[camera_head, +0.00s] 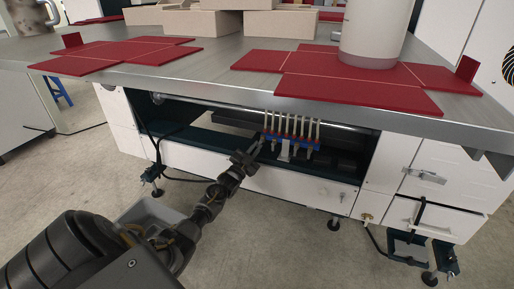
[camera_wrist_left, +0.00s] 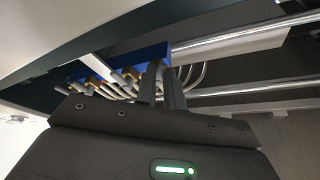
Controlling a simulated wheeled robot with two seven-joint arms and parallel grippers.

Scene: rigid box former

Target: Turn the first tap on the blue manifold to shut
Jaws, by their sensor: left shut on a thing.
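The blue manifold (camera_head: 292,139) sits in the open bay under the table, with several pale hoses rising from it. In the left wrist view the manifold (camera_wrist_left: 152,52) runs across the upper middle, with brass fittings and pale hoses along it. My left gripper (camera_head: 257,147) reaches in from the left to the manifold's left end. In the left wrist view its two fingers (camera_wrist_left: 161,82) are close together at that end, shut on the first tap. The fingers mostly hide the tap, so its angle cannot be told. My right gripper is not in view.
The steel tabletop (camera_head: 225,70) overhangs the bay, with red flat box blanks (camera_head: 125,55) on it. A metal rod (camera_wrist_left: 240,36) runs close beside the manifold. The white lower panel (camera_head: 300,187) bounds the bay below. Open floor lies in front.

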